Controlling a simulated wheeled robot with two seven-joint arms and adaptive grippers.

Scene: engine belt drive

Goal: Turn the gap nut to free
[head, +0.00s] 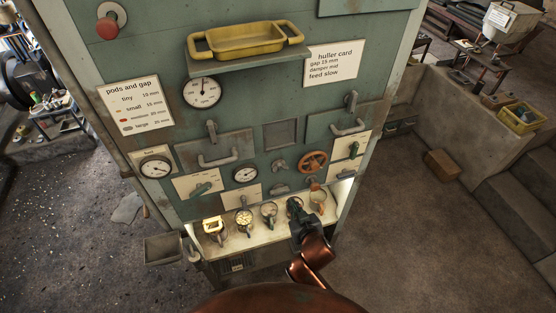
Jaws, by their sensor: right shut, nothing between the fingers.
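A tall green machine cabinet (260,105) fills the middle of the head view. My right gripper (295,208) is shut and empty, at the lit recess (258,236) low on the cabinet front. Its dark fingers cover part of a row of round fittings there; I cannot tell whether they touch one. An orange handwheel (313,162) sits above and right of the gripper, with a small orange knob (314,184) below it. No part is labelled as the gap nut, and I cannot tell which one it is. My left gripper is not in view.
Dials (202,92), levers and handles crowd the panel. A yellow tray (245,39) rests on a shelf at the top. A pods and gap card (136,104) and a huller card (332,62) are fixed there. A grey bin (164,248) hangs lower left. Floor right is open.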

